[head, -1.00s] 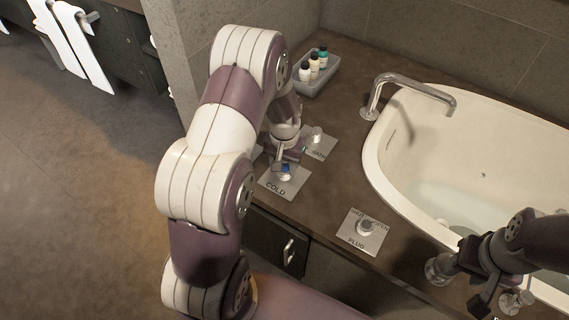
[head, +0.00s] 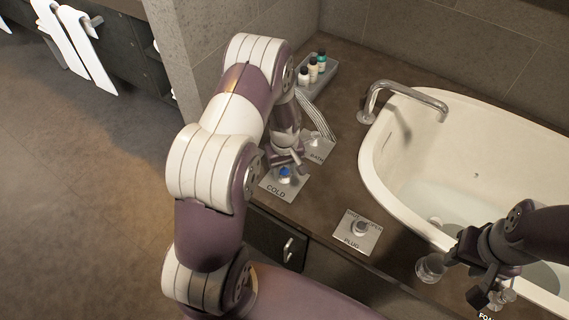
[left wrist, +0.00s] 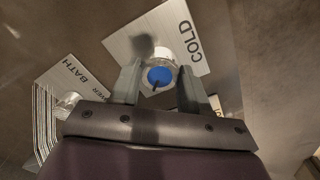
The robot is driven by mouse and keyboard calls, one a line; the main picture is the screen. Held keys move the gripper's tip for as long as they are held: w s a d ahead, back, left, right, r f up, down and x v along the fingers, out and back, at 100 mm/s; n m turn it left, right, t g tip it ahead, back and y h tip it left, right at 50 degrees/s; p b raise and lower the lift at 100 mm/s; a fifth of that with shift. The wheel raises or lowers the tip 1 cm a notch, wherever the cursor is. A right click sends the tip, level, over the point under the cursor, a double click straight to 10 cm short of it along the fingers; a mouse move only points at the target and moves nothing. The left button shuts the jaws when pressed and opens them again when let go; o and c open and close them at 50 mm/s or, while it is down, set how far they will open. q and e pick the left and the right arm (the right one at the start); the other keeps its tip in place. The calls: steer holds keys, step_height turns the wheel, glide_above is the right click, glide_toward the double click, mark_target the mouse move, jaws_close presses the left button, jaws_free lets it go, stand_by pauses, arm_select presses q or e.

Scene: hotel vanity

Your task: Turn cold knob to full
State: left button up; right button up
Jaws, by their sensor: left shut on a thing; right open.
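The cold knob (head: 285,172), silver with a blue cap, stands on a square metal plate marked COLD (head: 274,188) at the counter's front left. In the left wrist view the knob (left wrist: 160,76) sits between the two fingers of my left gripper (left wrist: 161,84), which is shut on it. In the head view my left gripper (head: 286,163) reaches the knob from behind, and its fingers are partly hidden. A small dark mark shows on the blue cap. My right gripper (head: 489,298) is open and apart from the knob, at the lower right near the tub's front rim.
The BATH plate (head: 318,154) with its knob lies just behind the cold plate. The tub (head: 376,190) with a chrome spout (head: 405,92) fills the right. A tray of small bottles (head: 322,86) stands at the back.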

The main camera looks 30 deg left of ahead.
mark_target(285, 171)
arm_select(q)
steer(key=n+p, duration=0.2)
steer(key=n, duration=0.3)
steer(key=shift+w+r+n, duration=0.1)
steer(key=shift+r+n, duration=0.05)
steer(key=shift+n, duration=0.15)
steer(key=shift+n+p, duration=0.85)
steer(key=shift+n, duration=1.25)
steer(key=o, duration=1.1)
steer(key=shift+c, duration=0.2)
step_height(285, 171, up, 12)
steer(key=p, duration=0.1)
steer(key=shift+r+p, duration=0.25)
steer(key=shift+p, duration=0.15)
